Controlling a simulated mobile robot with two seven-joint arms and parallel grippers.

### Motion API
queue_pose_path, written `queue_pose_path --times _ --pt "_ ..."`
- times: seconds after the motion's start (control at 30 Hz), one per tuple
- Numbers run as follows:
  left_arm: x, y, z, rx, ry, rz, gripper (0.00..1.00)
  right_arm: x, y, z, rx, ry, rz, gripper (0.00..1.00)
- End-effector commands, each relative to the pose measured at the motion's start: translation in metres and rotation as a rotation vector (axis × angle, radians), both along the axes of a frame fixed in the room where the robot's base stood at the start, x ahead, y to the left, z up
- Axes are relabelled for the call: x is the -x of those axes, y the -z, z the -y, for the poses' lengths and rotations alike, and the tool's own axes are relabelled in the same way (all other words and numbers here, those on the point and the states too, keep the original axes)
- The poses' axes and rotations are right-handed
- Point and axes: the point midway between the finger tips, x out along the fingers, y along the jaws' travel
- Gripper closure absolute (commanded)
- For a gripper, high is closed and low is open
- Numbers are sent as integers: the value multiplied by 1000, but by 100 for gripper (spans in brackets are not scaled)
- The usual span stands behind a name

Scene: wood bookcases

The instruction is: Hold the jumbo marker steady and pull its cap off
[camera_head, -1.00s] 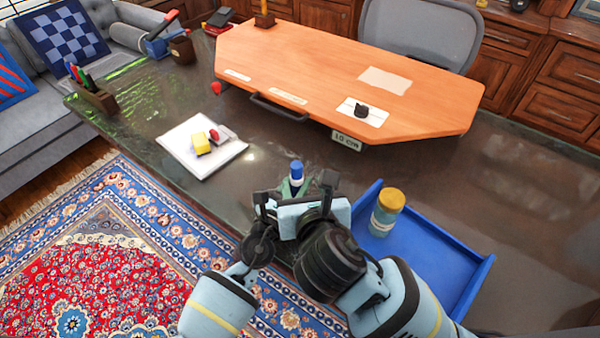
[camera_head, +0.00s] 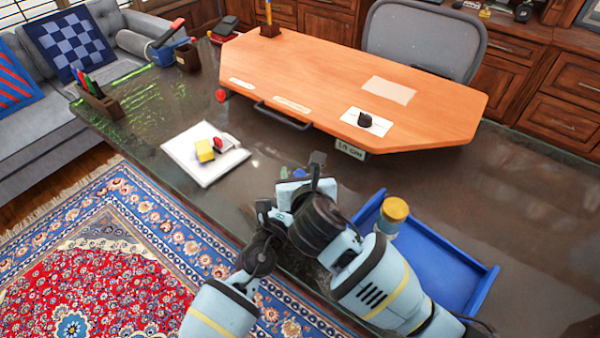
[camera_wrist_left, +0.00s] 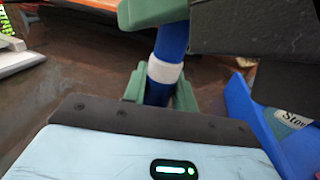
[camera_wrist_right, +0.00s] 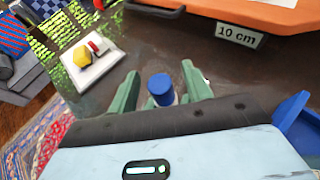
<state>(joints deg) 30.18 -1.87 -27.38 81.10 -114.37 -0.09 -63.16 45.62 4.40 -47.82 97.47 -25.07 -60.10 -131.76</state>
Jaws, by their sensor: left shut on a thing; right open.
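The jumbo marker (camera_wrist_left: 166,73) is blue with a white band and stands roughly upright in the left wrist view. My left gripper (camera_wrist_left: 158,94) has its green fingers shut on the marker's lower part, below the white band. My right gripper (camera_wrist_right: 160,88) is open, with its green fingers on either side of the marker's blue cap (camera_wrist_right: 160,86) in the right wrist view. Whether they touch the cap is unclear. In the head view my right wrist covers most of the marker.
A blue tray (camera_head: 445,262) with a yellow-lidded jar (camera_head: 392,214) is right of my arms. A white pad (camera_head: 190,160) with a yellow block (camera_head: 205,150) lies to the left. An orange raised board (camera_head: 310,75) with a handle stands behind. Dark tabletop between them is clear.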

Motion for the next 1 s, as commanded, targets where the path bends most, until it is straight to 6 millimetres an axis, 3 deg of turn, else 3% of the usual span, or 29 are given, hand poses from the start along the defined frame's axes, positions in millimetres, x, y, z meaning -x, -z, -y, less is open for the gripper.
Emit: queue_pose_path --times 0.1,0.5,1.0 --pt "0 0 0 0 0 0 100 0 0 0 0 0 0 51" --pt "0 0 0 0 0 0 100 0 0 0 0 0 0 100" --pt "0 0 0 0 0 0 100 0 -1 0 0 0 1 100"
